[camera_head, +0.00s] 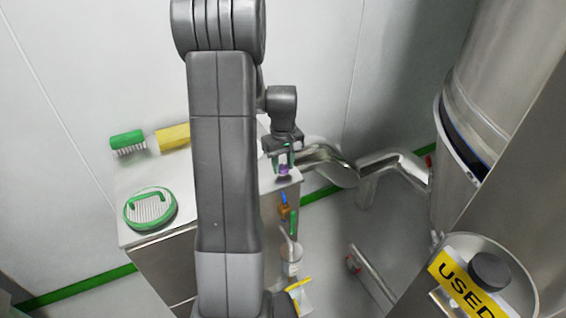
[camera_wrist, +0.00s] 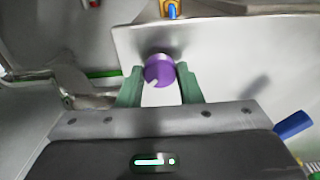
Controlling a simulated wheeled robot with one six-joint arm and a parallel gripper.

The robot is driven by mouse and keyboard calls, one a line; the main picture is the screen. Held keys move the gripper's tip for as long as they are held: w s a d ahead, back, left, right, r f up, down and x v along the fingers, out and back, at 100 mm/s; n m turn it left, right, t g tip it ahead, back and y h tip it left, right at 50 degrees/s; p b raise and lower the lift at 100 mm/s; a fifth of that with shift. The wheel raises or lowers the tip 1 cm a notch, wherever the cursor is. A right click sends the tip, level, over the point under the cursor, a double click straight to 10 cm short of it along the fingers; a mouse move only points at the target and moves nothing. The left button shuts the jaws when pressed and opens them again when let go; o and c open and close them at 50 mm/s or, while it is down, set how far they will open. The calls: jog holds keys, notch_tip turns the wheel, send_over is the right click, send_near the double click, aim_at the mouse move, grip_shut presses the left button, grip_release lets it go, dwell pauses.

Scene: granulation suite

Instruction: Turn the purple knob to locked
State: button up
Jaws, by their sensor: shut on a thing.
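The purple knob (camera_wrist: 158,73) sits between the two green fingers of my gripper (camera_wrist: 159,84) in the wrist view. A pale mark shows on its lower left face. In the head view the purple knob (camera_head: 284,170) is small, at the right end of the white counter top, under my gripper (camera_head: 283,161). My gripper is shut on the knob from both sides. I cannot read any locked or unlocked marking near it.
The counter (camera_head: 150,222) holds a green brush (camera_head: 127,141), a yellow block (camera_head: 173,137) and a round green-rimmed item (camera_head: 151,209). Steel pipes (camera_head: 395,163) run to the right towards a large steel vessel (camera_head: 495,75). A yellow "USED" label (camera_head: 462,287) shows lower right.

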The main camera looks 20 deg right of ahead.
aim_at(283, 167)
jog(key=m, duration=0.4)
jog(key=shift+m, duration=0.3)
jog(key=m, duration=0.4)
dwell(0.3)
jog(key=o, duration=1)
jog(key=shift+c, duration=0.2)
notch_tip(283, 167, up, 14)
jog(key=p, duration=0.1)
jog(key=shift+f, duration=0.1)
